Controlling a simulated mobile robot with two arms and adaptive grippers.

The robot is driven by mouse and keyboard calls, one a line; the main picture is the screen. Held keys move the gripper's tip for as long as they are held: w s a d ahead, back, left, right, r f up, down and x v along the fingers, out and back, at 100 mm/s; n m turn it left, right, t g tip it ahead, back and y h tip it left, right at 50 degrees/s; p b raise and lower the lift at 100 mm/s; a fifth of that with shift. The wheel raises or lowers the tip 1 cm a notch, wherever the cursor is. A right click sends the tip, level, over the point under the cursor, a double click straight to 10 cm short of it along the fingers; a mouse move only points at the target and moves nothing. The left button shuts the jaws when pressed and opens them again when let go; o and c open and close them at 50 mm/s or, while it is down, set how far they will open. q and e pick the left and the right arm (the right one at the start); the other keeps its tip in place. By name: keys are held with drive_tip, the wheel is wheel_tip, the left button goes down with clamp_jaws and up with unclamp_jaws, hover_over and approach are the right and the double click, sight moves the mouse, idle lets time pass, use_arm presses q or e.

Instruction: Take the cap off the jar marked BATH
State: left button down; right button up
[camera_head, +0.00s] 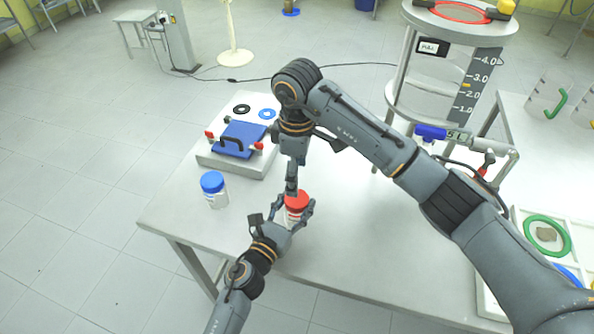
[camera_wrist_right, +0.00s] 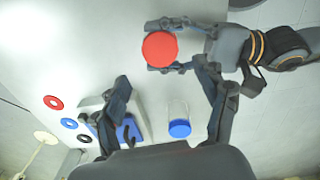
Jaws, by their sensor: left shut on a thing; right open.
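My left gripper (camera_head: 290,212) is shut around this jar from the front, below the cap. The red cap also shows from above in the right wrist view (camera_wrist_right: 160,47), with the left fingers on both sides of it. My right gripper (camera_wrist_right: 163,76) is open and empty, pointing down above the cap. A second jar (camera_head: 217,199) with a blue cap (camera_head: 212,182) stands to the left; its label cannot be read either.
A grey box (camera_head: 213,162) with a blue plate (camera_head: 240,139) and a black handle stands behind the jars. A black ring (camera_head: 241,109) and a blue ring (camera_head: 266,114) lie behind it. A white tray with a green ring (camera_head: 533,222) is at right. The table right of the red-capped jar is clear.

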use_arm(q)
drive_tip(key=shift+f, duration=0.1)
use_arm(e)
drive_tip(key=shift+f+m, duration=0.1)
drive_tip(key=shift+m, duration=0.5)
drive_tip(key=shift+f, duration=3.9)
drive_tip(key=c, duration=1.2)
drive_tip(key=o, duration=1.3)
